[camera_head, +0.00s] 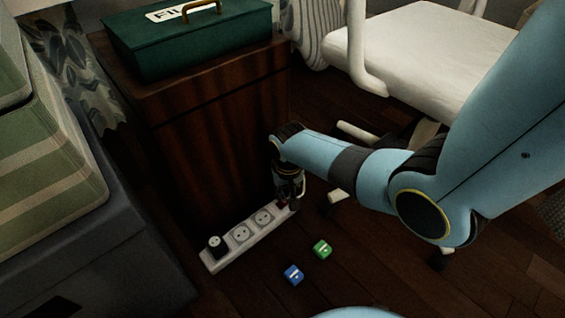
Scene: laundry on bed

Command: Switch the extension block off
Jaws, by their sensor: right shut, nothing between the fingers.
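The white extension block (248,237) lies on the dark wooden floor at the foot of a wooden cabinet. It has several round sockets in a row, and a black plug (215,242) sits in the one at its left end. My right gripper (290,205) is shut and points down at the right end of the block, with nothing held. A small reddish part, perhaps the switch, shows beside the fingertips. The gripper partly hides that end, so I cannot tell the switch's position or whether the fingers touch it. My left gripper is not in view.
A blue cube (293,274) and a green cube (321,249) lie on the floor before the block. The wooden cabinet (220,140) carries a green file box (190,40). A white chair (415,50) stands behind my right arm. A grey bed base (90,260) is at left.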

